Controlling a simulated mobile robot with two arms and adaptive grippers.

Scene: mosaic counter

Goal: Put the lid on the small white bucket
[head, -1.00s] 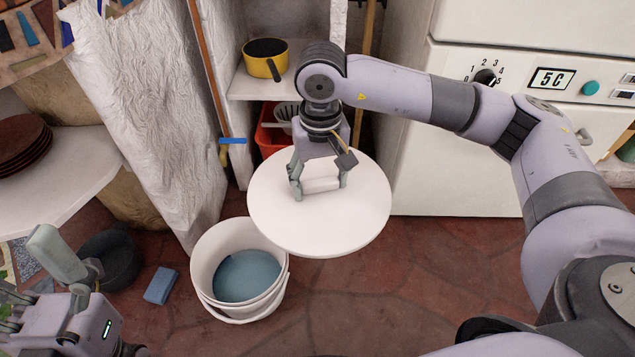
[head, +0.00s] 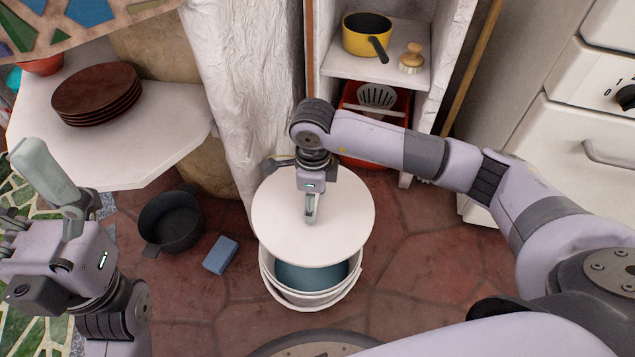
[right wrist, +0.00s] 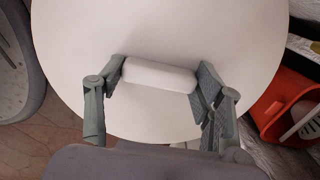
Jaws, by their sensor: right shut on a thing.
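The small white bucket (head: 305,298) stands on the floor with blue-grey contents showing at its near side. The round white lid (head: 340,215) is above it and covers the far part of its opening in the head view; the near part is uncovered. My right gripper (head: 310,212) is shut on the lid's handle. In the right wrist view both fingers (right wrist: 160,85) close on the ends of the white bar handle (right wrist: 158,76). Whether the lid touches the rim cannot be told. My left gripper (head: 50,195) is at the left edge, away from the bucket; its finger gap is unclear.
A black pot (head: 170,222) and a blue sponge (head: 221,255) lie on the floor left of the bucket. A plastered wall (head: 240,100) stands behind. A shelf holds a yellow pan (head: 367,38) and a brush (head: 412,60). Floor at right is free.

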